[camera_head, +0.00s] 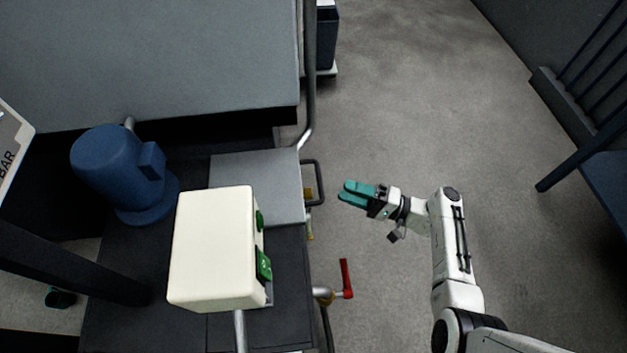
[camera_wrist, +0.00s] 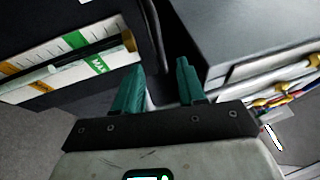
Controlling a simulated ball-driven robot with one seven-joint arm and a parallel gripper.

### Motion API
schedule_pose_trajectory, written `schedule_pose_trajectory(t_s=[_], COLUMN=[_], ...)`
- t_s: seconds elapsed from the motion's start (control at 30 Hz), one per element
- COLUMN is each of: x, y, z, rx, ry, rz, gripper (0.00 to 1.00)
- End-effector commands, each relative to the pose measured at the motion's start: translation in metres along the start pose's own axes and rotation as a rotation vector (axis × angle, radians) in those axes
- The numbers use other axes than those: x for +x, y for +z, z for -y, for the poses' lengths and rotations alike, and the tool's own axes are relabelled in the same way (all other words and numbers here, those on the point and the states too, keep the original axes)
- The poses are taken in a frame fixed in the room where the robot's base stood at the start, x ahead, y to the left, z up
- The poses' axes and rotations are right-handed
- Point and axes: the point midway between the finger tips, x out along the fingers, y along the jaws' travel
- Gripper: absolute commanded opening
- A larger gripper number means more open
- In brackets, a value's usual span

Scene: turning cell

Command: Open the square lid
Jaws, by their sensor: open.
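The square lid (camera_head: 255,185) is a flat grey plate on the dark tank, left of centre in the head view. It lies flat and looks shut. A dark loop handle (camera_head: 319,182) stands out at its right edge. My gripper (camera_head: 347,193) has teal fingers and is to the right of the handle, a short gap away, pointing left towards it. The fingers are apart and empty. They also show in the wrist view (camera_wrist: 158,82), with nothing between them. A dark bar beyond the fingers in that view may be the handle; I cannot tell for sure.
A blue motor (camera_head: 118,170) and a cream box (camera_head: 213,250) with green buttons stand by the lid. A red lever (camera_head: 346,278) sticks out below the handle. A gauge with a green MAX label (camera_wrist: 97,64) shows in the wrist view.

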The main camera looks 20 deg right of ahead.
Motion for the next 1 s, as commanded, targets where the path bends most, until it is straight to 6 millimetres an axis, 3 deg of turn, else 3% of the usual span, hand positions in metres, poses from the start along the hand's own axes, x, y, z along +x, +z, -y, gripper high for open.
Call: schedule_pose_trajectory(t_s=[0.3,0.5,0.9,1.0], x=[0.058,0.081,0.088,0.088], y=[0.002,0.002,0.001,0.001], z=[-0.001,-0.001,-0.001,-0.001], rx=[0.001,0.000,0.000,0.000], ry=[0.001,0.002,0.002,0.002], rz=[0.006,0.005,0.003,0.003], gripper=[0.40,0.40,0.40,0.32])
